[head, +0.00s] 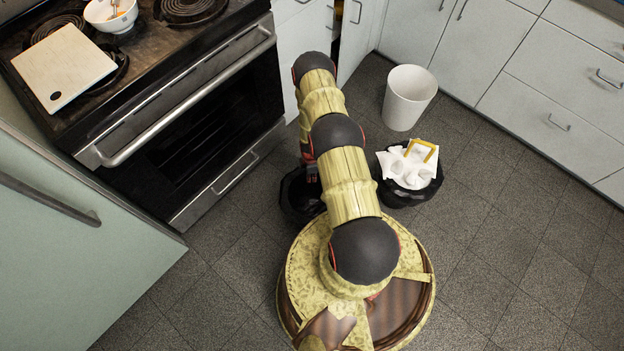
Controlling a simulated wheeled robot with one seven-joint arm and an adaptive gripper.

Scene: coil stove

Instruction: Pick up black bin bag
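A black bin bag (397,195) stands on the floor to the right of my arm. It is open at the top and full of white crumpled waste with a yellow piece on it. A second black, bag-like thing (297,201) is on the floor to the left of my arm, partly hidden by the arm. Its inside looks dark. My gripper (311,172) is mostly hidden behind my arm and points down above this second black thing. I cannot tell whether it touches it, or whether its fingers are open or shut.
An empty-looking white bin (409,97) stands behind the filled bag, near the white cabinets (540,75). The coil stove (190,110) is at the left, with a cutting board (64,67) and a bowl (111,14) on top. Floor at the right is clear.

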